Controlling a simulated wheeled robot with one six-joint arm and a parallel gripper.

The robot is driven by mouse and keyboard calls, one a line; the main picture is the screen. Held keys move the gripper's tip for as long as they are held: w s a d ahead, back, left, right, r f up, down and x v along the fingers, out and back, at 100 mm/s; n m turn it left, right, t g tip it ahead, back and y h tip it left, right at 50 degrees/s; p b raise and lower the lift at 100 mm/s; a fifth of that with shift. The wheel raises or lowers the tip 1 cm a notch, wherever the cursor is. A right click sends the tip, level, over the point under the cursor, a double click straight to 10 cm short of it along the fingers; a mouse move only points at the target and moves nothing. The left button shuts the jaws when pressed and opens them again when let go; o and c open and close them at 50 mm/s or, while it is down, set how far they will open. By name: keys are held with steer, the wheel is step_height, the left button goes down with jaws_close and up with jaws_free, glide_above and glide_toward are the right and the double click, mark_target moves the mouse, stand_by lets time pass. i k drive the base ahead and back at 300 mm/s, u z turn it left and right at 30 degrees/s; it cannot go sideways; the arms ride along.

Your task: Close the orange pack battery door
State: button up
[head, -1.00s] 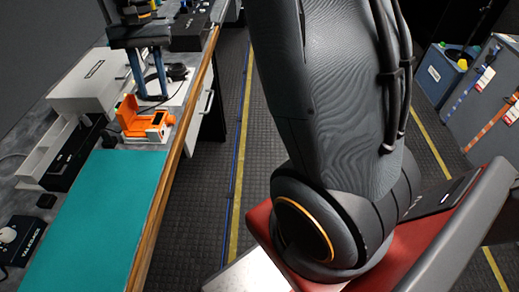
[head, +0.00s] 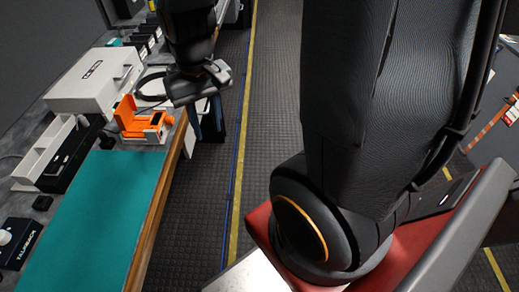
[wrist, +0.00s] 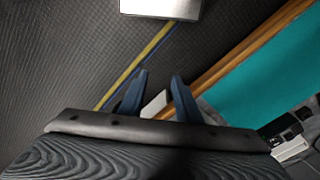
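The orange pack (head: 152,133) sits on a pale base near the right edge of the bench. An orange upright panel (head: 126,108) stands at its left side and looks like the battery door, swung open. My gripper (head: 206,128) hangs just right of the pack, over the bench edge and aisle, with its blue fingers pointing down. In the wrist view my gripper (wrist: 160,76) has its two blue fingers apart with nothing clearly held between them. The pack cannot be made out in the wrist view.
A teal mat (head: 90,215) covers the near bench, with a wooden edge (head: 163,195). A white case (head: 95,82) stands behind the pack, and a black headset or cable loop (head: 150,82) lies nearby. The aisle floor (head: 215,190) to the right is clear.

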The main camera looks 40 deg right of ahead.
mark_target(124, 109)
steer(key=z, duration=0.2)
steer(key=k, duration=0.35)
steer(key=u, duration=1.7)
steer(key=k, duration=0.6)
steer(key=z, duration=0.45)
steer(key=i, duration=0.5)
